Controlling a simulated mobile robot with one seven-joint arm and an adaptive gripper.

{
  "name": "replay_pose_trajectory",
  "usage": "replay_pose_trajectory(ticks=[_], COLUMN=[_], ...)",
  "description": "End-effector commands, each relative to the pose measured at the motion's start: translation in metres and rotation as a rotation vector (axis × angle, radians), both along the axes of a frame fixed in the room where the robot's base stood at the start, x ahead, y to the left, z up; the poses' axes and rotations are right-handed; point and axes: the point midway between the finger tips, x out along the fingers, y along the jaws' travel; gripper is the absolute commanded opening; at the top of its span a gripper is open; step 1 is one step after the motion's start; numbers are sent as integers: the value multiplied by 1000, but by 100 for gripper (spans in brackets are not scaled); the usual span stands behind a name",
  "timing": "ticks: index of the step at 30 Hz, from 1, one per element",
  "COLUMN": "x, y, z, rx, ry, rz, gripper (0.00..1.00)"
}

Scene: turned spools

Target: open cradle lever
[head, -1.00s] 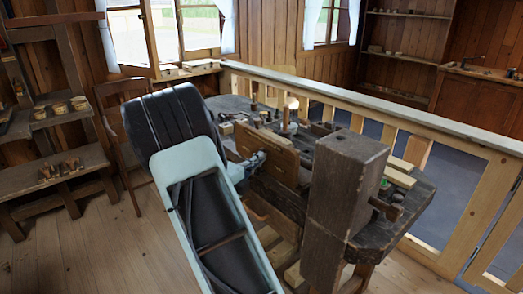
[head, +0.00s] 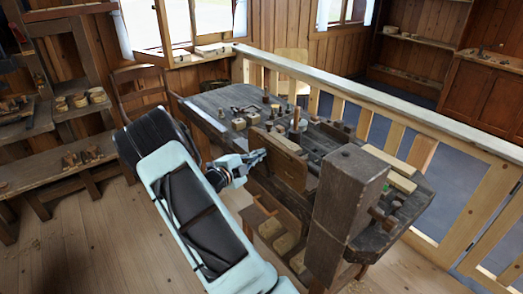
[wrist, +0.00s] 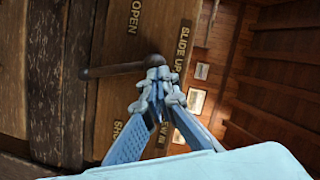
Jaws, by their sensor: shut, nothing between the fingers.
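A dark round wooden lever (wrist: 112,69) sticks out sideways over a brown wooden panel in the wrist view. The panel (wrist: 138,30) carries the words OPEN and SLIDE UP, and a third word partly hidden behind my fingers. My gripper (wrist: 157,76) is shut and empty, its tips overlapping the lever's right end in the picture; whether they touch it I cannot tell. In the head view my gripper (head: 258,157) is at the left side of the upright panel (head: 279,160) on the workbench. The lever cannot be made out there.
The dark workbench (head: 222,98) holds several small blocks and pegs. A thick wooden post (head: 347,197) stands at its near right end. A railing (head: 400,113) runs behind it. A chair (head: 140,90) and shelves with spools (head: 82,98) are at left.

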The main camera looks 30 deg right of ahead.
Motion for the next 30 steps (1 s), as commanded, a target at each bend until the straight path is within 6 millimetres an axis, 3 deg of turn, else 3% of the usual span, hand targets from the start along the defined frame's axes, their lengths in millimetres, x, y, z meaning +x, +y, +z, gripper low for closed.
replay_pose_trajectory(ticks=[30], x=[8], y=[-1], z=[0], rx=[-2], ry=[-5], rz=[-3], gripper=[0])
